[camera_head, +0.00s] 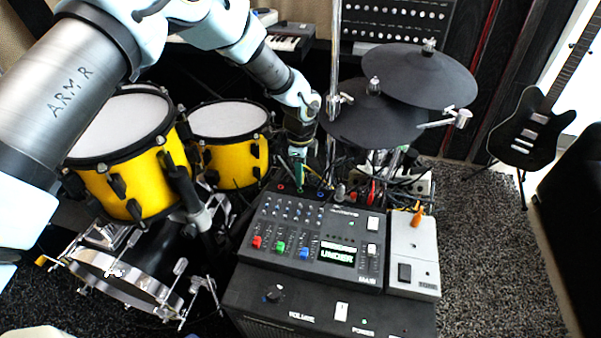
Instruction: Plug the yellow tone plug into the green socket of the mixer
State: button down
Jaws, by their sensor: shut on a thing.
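The dark mixer (315,238) stands on a black amplifier, with knobs, coloured faders and a lit display. Along its back edge are small coloured sockets, red (281,187) at left and blue (320,194) to its right. My gripper (299,156) points down over this back edge, shut on a slim green thing (299,174). The lower end of that thing is close to the sockets; I cannot tell if it touches. The green socket cannot be made out separately. No clearly yellow plug shows; an orange plug-like piece (417,214) stands upright on the grey box at right.
The grey box (412,250) sits right of the mixer. Cables and plugs (370,185) crowd behind it. Dark cymbals (417,75) hang close right of my arm, by a metal stand (335,60). Yellow drums (230,145) stand left. A guitar (535,125) stands far right.

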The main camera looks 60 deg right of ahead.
jog(key=shift+f+b, duration=1.15)
jog(key=shift+f, duration=0.7)
jog(key=c, duration=0.6)
grip_release()
jog(key=shift+c, duration=0.2)
jog(key=shift+r, duration=0.1)
notch_tip(320, 180, up, 11)
jog(key=shift+f, duration=0.1)
